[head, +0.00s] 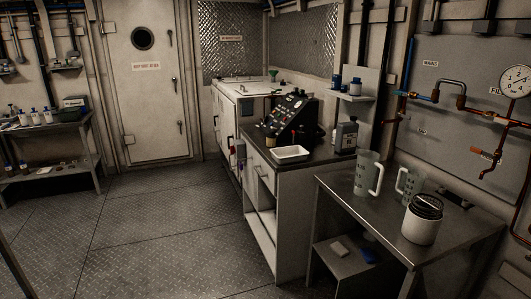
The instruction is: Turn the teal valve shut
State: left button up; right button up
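I cannot make out a teal valve for certain in the head view. A small green-teal object (273,75) stands at the back of the white chest unit (240,88); it is too small to tell what it is. Copper pipes (480,119) with a short blue section (418,97) run across the grey wall panel at the right. An orange-red fitting (478,151) sits on a lower pipe branch, beneath a round gauge (515,81). Neither of my grippers is in view.
A steel table (395,225) at right front holds two clear jugs (366,175) and a white lidded tub (422,222). A counter with a white tray (290,154) and a black control box (290,115) adjoins it. The floor (165,220) at left is clear up to the door (147,100).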

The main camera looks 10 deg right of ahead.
aim_at(397, 93)
jog(key=i+l+z, duration=0.1)
jog(key=i+z, duration=0.2)
jog(key=i, duration=0.2)
jog(key=i+z, duration=0.25)
jog(key=i, duration=0.3)
jog(key=i+j+z, duration=0.15)
jog(key=i+z, duration=0.15)
jog(key=i, duration=0.2)
jog(key=i+j+z, duration=0.3)
jog(key=i, duration=0.2)
jog(key=i+z, duration=0.45)
jog(key=i+j, duration=0.05)
